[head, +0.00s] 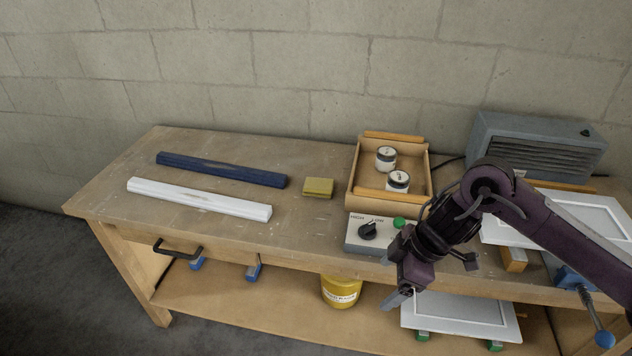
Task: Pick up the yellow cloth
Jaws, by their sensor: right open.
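The yellow cloth (318,187) is a small folded block lying on the workbench top (238,153), left of the wooden tray. My right gripper (430,284) hangs at the bench's front edge, in front of the control box. It is open, with nothing seen between its fingers. It is apart from the cloth, to the right of it and nearer the front. My left gripper is not in view.
A blue bar (221,170) and a white bar (198,199) lie left of the cloth. A wooden tray (352,187) holds two jars. A control box (356,243) with a knob, a grey heater (540,143) and white panels (590,216) stand right. A yellow bucket (341,291) sits below.

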